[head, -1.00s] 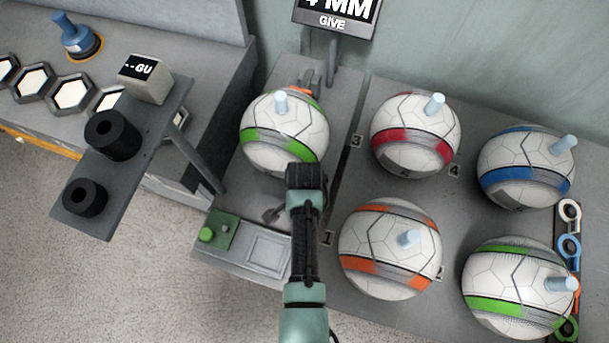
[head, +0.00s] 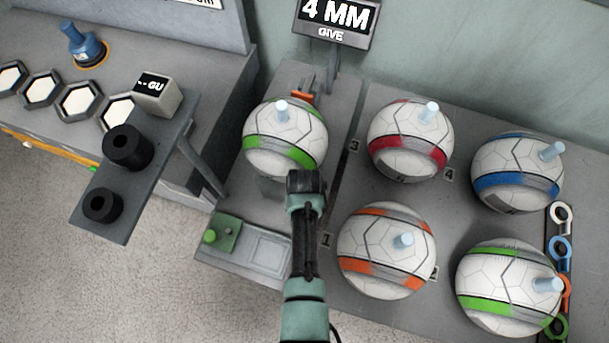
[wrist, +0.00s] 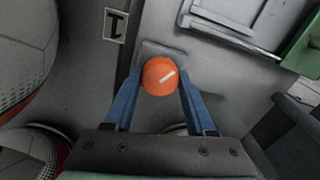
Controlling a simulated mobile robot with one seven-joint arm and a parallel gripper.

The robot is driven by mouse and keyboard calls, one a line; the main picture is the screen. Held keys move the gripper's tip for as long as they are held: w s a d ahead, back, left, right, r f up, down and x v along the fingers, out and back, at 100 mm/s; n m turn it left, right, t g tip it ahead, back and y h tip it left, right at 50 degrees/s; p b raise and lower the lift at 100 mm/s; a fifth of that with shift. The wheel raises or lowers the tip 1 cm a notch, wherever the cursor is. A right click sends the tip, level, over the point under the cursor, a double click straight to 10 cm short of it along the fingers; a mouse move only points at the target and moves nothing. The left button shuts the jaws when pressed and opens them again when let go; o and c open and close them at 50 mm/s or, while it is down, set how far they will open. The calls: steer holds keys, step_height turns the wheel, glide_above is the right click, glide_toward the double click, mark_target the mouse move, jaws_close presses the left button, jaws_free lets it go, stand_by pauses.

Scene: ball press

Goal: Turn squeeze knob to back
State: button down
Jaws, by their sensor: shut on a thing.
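The squeeze knob is a round orange knob (wrist: 156,66) with a white line mark, on a grey mount, in the wrist view. The white line slants up to the right in that view. My gripper (wrist: 160,80) has its two blue fingers on either side of the knob and is shut on it. In the head view my gripper (head: 304,183) is just in front of the white and green ball (head: 285,130) of the press, and the knob is hidden there. A display (head: 336,15) above the press reads "4 MM GIVE".
Several balls, such as the orange-banded one (head: 386,250) and the red-banded one (head: 409,140), stand on the bench right of my arm. A green panel with a button (head: 210,236) is left of it. A shelf with black cylinders (head: 128,147) stands farther left.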

steer(key=n+p, duration=0.1)
steer(key=n, duration=0.5)
steer(key=shift+n, duration=0.3)
stand_by(0.5)
steer(key=shift+c, duration=1.1)
jaws_free()
steer(key=shift+r, duration=0.1)
step_height(320, 180, up, 13)
steer(key=shift+p, duration=0.45)
